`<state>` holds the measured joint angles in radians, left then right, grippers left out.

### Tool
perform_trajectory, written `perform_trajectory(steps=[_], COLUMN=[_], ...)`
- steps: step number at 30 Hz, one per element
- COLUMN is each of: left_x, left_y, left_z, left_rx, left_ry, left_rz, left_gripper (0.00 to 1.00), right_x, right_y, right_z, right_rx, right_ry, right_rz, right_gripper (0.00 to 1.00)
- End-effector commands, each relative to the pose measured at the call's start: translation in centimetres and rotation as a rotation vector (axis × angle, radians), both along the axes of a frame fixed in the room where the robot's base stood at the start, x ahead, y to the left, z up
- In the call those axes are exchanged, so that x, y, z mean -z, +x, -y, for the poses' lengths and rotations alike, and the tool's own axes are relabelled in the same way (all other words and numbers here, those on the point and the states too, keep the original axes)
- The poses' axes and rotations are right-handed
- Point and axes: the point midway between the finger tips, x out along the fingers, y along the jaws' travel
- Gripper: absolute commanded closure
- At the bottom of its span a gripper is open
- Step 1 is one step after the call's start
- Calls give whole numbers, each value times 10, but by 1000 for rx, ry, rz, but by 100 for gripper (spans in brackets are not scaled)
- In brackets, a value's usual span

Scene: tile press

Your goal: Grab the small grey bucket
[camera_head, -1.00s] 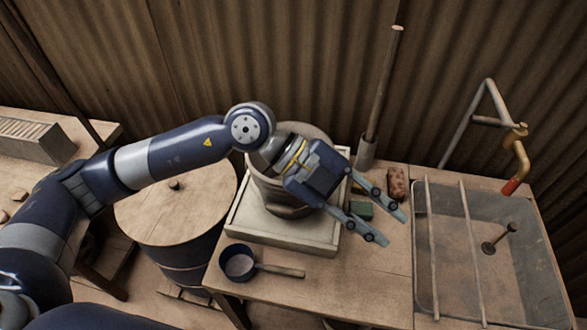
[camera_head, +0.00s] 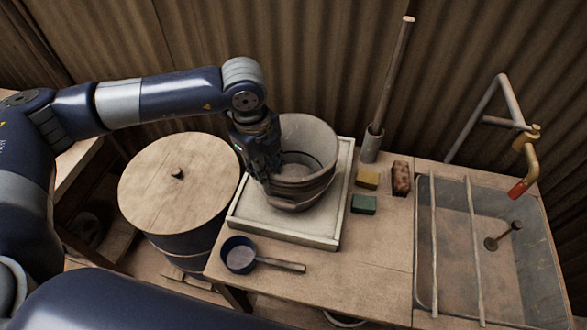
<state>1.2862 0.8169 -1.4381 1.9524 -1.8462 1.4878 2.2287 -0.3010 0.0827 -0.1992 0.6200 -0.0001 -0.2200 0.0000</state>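The small grey bucket (camera_head: 312,143) stands upright on a shallow pale tray (camera_head: 243,222) on the wooden bench. My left gripper (camera_head: 268,172) points down at the bucket's left rim and covers part of that side. Its fingers are dark and overlap the bucket, so I cannot tell whether they touch or straddle the wall, or whether they are open. My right gripper is not in view.
A saucepan (camera_head: 238,257), yellow block (camera_head: 367,178), green block (camera_head: 363,204) and reddish brick (camera_head: 401,178) lie around the tray. A stick stands in a holder (camera_head: 371,146) behind. A sink (camera_head: 547,262) with a tap (camera_head: 531,156) is right, a lidded barrel (camera_head: 165,205) left.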

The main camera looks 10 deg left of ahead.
Motion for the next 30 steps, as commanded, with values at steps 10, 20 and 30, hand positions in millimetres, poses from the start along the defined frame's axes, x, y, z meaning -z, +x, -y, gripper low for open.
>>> perform_trajectory(steps=[10,20,30], left_x=[44,47,45], left_y=[0,0,2], left_z=[0,0,1], left_rx=[1,1,1], left_ry=[0,-1,-3], left_rz=[-2,0,4], left_gripper=[73,89,100], right_x=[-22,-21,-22], right_y=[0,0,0], right_z=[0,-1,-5], right_rx=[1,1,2], right_ry=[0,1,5], right_rz=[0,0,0], right_gripper=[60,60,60])
